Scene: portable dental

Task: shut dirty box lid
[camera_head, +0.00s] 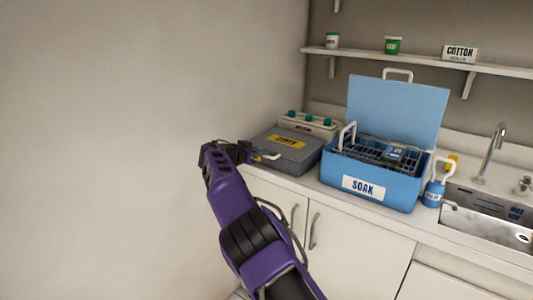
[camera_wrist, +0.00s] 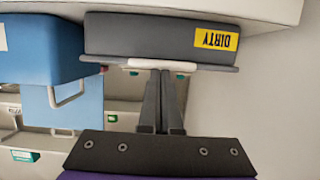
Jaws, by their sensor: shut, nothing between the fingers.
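The dirty box (camera_head: 283,163) is a grey box with a yellow DIRTY label, on the counter at the left of the blue box. Its grey lid (camera_head: 303,150) lies down over it and looks flat; I cannot tell whether a small gap is left. In the wrist view, which is upside down, the box body (camera_wrist: 140,35) shows with the lid edge (camera_wrist: 215,67) along it and a white lid handle (camera_wrist: 150,65). My gripper (camera_head: 262,157) is shut and empty at the front of the lid; its fingertips (camera_wrist: 161,72) are by the handle. Contact is unclear.
The open blue SOAK box (camera_head: 370,189) holds a dark rack, its lid (camera_head: 398,108) raised. A white unit with green caps (camera_head: 308,126) stands behind the dirty box. Wall space at left is free.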

